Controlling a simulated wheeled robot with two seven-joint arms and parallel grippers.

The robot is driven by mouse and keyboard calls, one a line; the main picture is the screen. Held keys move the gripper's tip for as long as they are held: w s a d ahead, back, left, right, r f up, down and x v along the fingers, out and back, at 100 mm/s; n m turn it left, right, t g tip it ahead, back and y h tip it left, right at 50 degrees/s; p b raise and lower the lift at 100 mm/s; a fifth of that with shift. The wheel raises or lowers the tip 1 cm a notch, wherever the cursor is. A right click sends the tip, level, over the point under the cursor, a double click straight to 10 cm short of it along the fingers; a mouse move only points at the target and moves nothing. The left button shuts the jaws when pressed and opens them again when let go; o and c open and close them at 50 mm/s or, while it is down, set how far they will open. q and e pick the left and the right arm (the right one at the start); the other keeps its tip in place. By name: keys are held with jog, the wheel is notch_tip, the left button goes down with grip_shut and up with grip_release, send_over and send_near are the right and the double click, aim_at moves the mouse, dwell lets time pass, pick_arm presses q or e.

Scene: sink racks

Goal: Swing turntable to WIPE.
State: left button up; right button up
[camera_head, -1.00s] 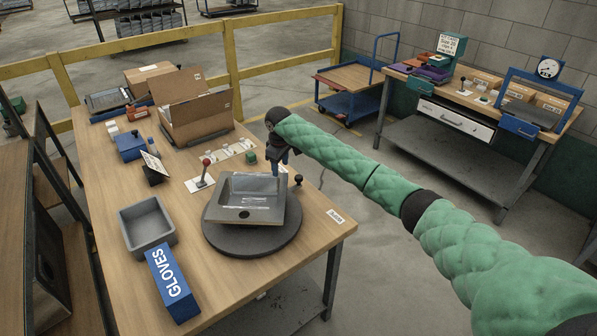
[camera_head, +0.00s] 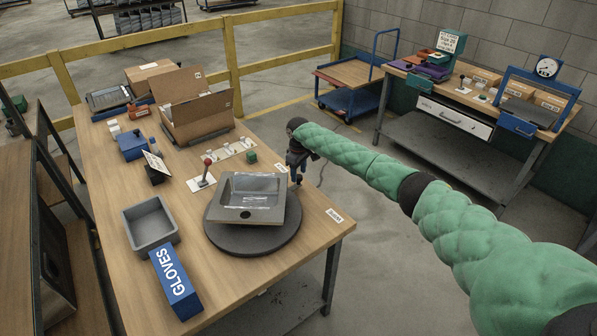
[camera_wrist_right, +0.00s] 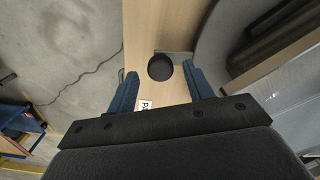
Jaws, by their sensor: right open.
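The turntable (camera_head: 253,240) is a dark grey round disc on the wooden bench, carrying a grey sink-like tray (camera_head: 262,215) with a clear film or pane. My right gripper (camera_head: 297,176) is at the disc's far right edge, pointing down, with blue fingers. In the right wrist view a black round knob (camera_wrist_right: 160,67) lies between the open fingers, apart from both. The disc's rim (camera_wrist_right: 208,50) shows to its right. A white label (camera_head: 334,215) lies on the bench's right edge; its lettering is too small to read surely. My left gripper is out of view.
Open floor lies right of the bench.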

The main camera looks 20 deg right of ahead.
jog(key=shift+f, duration=0.55)
grip_shut()
